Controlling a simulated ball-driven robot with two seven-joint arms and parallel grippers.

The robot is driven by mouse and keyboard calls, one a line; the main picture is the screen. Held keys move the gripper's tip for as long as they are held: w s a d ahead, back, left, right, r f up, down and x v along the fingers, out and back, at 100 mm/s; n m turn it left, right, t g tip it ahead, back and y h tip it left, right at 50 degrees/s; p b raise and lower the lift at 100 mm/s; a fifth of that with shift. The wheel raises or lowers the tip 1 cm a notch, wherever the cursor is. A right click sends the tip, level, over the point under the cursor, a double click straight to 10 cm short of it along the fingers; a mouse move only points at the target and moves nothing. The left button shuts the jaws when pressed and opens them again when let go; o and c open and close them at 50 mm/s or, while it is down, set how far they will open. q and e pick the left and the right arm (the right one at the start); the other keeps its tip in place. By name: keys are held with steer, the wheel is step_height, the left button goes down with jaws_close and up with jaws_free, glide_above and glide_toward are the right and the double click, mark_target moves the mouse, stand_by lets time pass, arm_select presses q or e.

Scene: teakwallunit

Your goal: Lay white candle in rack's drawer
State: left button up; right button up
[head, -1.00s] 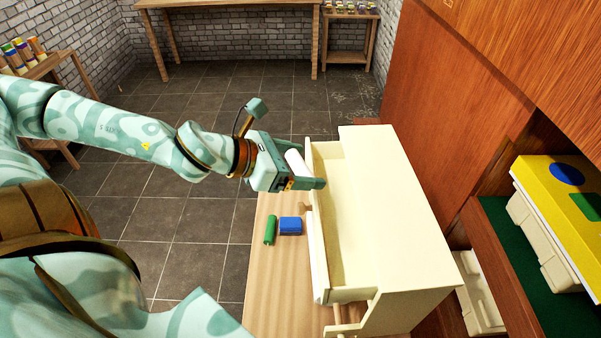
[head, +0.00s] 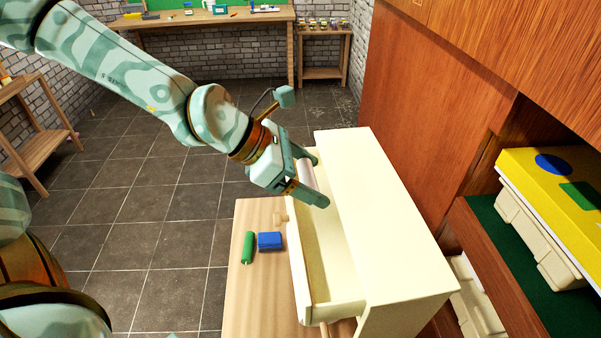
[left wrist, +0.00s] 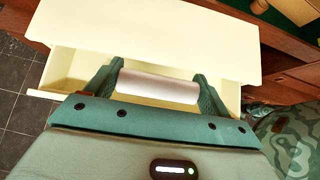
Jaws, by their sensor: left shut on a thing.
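My left gripper (head: 319,180) is shut on the white candle (head: 306,174), holding it crosswise between its fingers. It is over the far part of the open drawer (head: 324,262) of the cream rack (head: 400,230). In the left wrist view the candle (left wrist: 158,86) spans between both fingers, with the open drawer (left wrist: 66,66) behind it and the rack (left wrist: 160,38) beyond. I cannot tell whether the candle touches the drawer's floor. My right gripper is not in view.
A green candle (head: 248,247), a blue block (head: 270,241) and a small wooden piece (head: 280,218) lie on the wooden table (head: 243,300) left of the drawer. A yellow-topped box (head: 550,200) sits on the shelf at right. Tiled floor is free at left.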

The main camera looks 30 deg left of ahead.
arm_select(q)
steer(key=shift+b+x, duration=0.55)
steer(key=shift+x, duration=0.5)
steer(key=shift+a+f+b, duration=0.1)
steer(key=shift+f+b, duration=2.1)
steer(key=shift+f, duration=0.55)
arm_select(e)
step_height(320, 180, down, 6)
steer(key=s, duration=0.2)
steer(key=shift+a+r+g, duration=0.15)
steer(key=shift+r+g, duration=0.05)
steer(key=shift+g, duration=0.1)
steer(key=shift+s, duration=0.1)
arm_select(q)
steer(key=o, duration=0.9)
